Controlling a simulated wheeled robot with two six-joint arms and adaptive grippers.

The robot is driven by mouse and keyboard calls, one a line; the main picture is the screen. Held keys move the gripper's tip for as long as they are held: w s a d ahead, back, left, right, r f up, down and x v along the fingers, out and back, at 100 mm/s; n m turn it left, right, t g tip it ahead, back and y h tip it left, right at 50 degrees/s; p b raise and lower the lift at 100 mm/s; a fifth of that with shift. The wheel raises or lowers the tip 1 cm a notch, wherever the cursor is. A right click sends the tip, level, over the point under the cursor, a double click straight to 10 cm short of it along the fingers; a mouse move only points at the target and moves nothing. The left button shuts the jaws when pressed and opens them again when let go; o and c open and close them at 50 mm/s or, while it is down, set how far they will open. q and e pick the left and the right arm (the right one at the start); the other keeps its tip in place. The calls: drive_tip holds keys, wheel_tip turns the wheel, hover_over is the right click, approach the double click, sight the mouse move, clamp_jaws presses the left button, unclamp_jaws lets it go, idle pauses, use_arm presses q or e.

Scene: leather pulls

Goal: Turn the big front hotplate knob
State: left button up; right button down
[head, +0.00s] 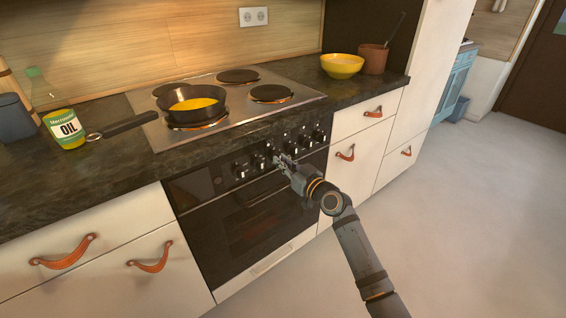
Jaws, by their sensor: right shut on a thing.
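The oven's black control panel (215,176) runs under the counter edge and carries a row of several dark knobs with light marks. One knob (240,172) shows left of my gripper, and more knobs (318,134) show to its right. My right gripper (279,160) is at the panel, shut on a knob there; its fingers hide most of that knob, so I cannot tell its turn angle. The hob (300,97) has several hotplates; a pan (194,112) with yellow contents stands on the front left one. My left gripper is not in view.
An oil bottle (65,130) stands by the pan's handle (125,127). A yellow bowl (342,66) and a brown pot (373,59) stand at the counter's right end. Drawers with leather pulls (345,153) flank the oven. The floor (470,215) at right is clear.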

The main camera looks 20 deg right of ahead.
drive_tip(key=shift+m, duration=0.5)
drive_tip(key=m, duration=0.2)
drive_tip(key=shift+m+p, duration=0.3)
drive_tip(key=shift+m, duration=0.5)
drive_tip(key=m, duration=0.2)
drive_tip(key=shift+d+m+p, duration=0.1)
drive_tip(key=shift+m+p, duration=0.2)
drive_tip(key=shift+p, duration=0.1)
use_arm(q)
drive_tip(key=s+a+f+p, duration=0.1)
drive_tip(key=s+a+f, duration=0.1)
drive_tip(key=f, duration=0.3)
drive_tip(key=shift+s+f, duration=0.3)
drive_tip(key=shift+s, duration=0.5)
use_arm(e)
drive_tip(key=shift+f+m, duration=0.15)
drive_tip(key=shift+m, duration=1.85)
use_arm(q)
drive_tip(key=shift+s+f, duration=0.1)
use_arm(e)
drive_tip(key=c, duration=1.4)
unclamp_jaws()
